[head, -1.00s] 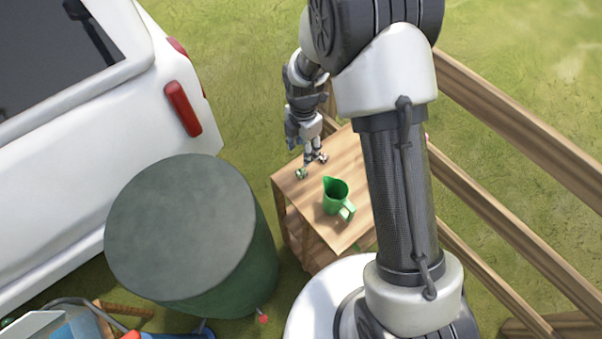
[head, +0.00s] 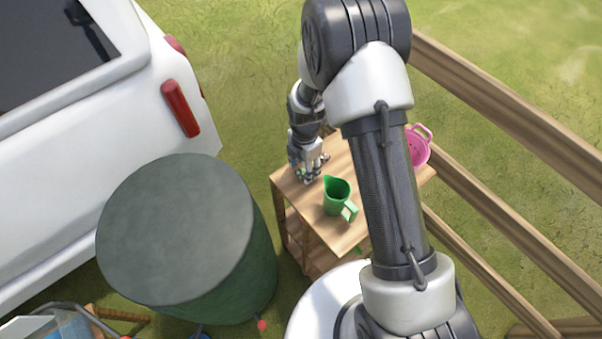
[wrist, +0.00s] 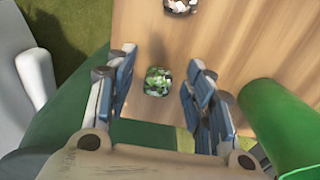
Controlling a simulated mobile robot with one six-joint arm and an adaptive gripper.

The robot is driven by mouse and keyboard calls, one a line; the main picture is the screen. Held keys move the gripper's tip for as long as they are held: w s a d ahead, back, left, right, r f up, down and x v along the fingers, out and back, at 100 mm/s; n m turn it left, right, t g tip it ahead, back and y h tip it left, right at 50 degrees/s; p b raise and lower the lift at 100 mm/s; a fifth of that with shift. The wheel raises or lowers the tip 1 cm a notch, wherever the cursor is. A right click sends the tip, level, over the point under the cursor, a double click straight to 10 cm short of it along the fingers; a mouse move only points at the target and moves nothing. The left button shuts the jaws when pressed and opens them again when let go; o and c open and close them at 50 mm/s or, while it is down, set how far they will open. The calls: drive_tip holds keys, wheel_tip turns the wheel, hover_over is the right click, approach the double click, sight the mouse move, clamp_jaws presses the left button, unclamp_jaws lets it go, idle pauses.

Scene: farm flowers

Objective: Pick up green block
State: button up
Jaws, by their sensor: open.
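The green block (wrist: 158,81), small with a mottled green and white surface, sits on the wooden table (wrist: 235,40) in the wrist view. It lies between the two spread fingers of my gripper (wrist: 160,95), apart from both. In the head view my gripper (head: 311,176) is low over the far left part of the table (head: 349,236), and it mostly hides the block there.
A green pitcher (head: 337,196) stands close to the right of my gripper; its side fills the right of the wrist view (wrist: 285,125). A mottled brownish-white object (wrist: 180,6) lies farther along the table. A pink strainer (head: 417,150), green barrel (head: 178,230), white vehicle (head: 100,150) and wooden fence (head: 510,105) surround it.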

drive_tip(key=shift+c, duration=0.3)
drive_tip(key=c, duration=0.9)
drive_tip(key=shift+r, duration=0.15)
